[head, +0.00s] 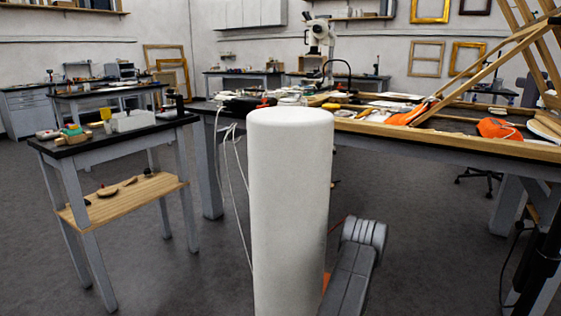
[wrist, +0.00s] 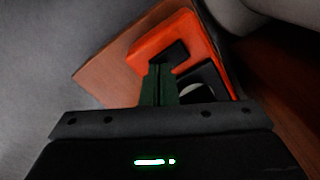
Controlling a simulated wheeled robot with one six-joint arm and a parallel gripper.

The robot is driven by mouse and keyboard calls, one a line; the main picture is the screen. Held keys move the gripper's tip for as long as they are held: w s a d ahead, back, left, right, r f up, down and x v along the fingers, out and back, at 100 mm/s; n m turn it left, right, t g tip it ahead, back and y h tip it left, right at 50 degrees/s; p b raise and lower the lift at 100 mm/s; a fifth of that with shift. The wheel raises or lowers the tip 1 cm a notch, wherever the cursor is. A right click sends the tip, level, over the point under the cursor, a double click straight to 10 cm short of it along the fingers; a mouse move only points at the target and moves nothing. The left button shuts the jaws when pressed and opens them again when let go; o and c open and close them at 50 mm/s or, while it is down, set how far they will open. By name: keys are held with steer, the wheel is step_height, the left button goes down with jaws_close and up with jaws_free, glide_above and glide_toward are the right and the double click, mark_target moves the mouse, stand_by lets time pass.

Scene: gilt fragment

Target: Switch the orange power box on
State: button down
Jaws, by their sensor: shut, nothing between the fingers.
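The orange power box (wrist: 150,45) lies ahead of my gripper in the wrist view, on a reddish-brown surface. A small black piece (wrist: 178,51) that looks like a switch is on its face. A black part with a pale round piece (wrist: 189,90) sits lower on the box, partly hidden by the fingers. My gripper (wrist: 160,68) is shut and empty, its green fingers together and tips just beside the black piece. I cannot tell whether they touch it. In the head view, a sliver of orange (head: 326,281) shows between my column and arm; it may be the box.
A pale surface (wrist: 275,12) rises close on the right of the box in the wrist view. In the head view, a large workbench (head: 440,146) with tools stands behind, and a small table (head: 95,148) stands at left. White cables (head: 238,180) hang beside my column.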

steer(key=shift+f+b, duration=0.35)
steer(key=shift+f, duration=0.05)
steer(key=shift+r, duration=0.1)
steer(key=shift+r+p, duration=1.85)
steer(key=shift+r, duration=1.6)
